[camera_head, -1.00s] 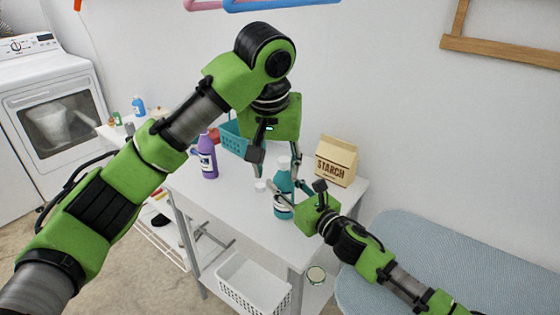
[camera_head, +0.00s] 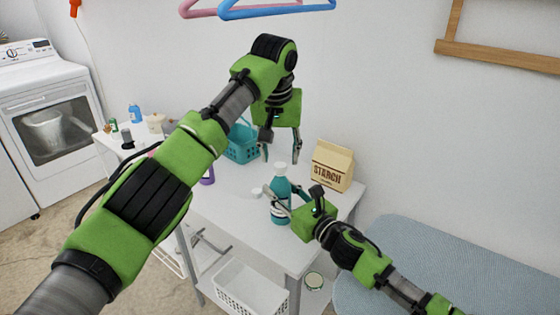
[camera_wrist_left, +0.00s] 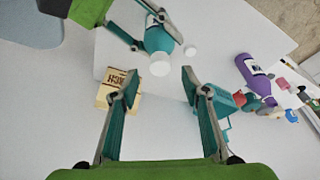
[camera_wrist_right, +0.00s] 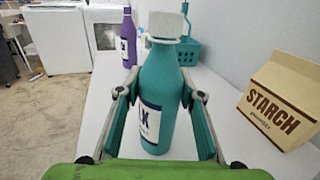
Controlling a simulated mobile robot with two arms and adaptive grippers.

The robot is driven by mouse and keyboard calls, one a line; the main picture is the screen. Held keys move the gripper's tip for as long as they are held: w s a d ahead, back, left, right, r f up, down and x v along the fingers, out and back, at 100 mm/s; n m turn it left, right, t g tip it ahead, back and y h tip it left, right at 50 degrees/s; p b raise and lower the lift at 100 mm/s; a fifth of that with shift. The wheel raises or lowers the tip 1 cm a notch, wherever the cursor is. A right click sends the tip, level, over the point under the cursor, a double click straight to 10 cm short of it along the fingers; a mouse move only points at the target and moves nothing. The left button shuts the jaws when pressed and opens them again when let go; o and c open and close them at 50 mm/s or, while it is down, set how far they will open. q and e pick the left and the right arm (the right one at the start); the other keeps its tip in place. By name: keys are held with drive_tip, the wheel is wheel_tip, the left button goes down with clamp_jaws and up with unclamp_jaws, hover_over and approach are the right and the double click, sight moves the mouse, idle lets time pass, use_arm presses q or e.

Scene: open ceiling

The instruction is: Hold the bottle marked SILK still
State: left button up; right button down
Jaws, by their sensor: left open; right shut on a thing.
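The teal bottle with a white cap (camera_head: 280,196) stands upright on the white table. Its label shows only "LK" in the right wrist view (camera_wrist_right: 151,120), the rest being hidden. My right gripper (camera_head: 289,201) is shut on the bottle's body, one finger on each side; its fingers also show in the right wrist view (camera_wrist_right: 160,112). My left gripper (camera_head: 281,157) is open and empty, above and behind the bottle, pointing down. In the left wrist view the bottle (camera_wrist_left: 158,38) lies beyond the open fingertips (camera_wrist_left: 160,76), apart from them.
A STARCH box (camera_head: 332,166) stands right of the bottle. A small white lid (camera_head: 257,192) lies to its left. A teal basket (camera_head: 241,149) is at the back. A purple bottle (camera_head: 207,176) is mostly hidden by my left arm. The table's front edge is clear.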

sight(280, 164)
use_arm(q)
drive_tip(key=shift+x, duration=1.7)
clamp_jaws()
unclamp_jaws()
drive_tip(key=shift+r, duration=0.1)
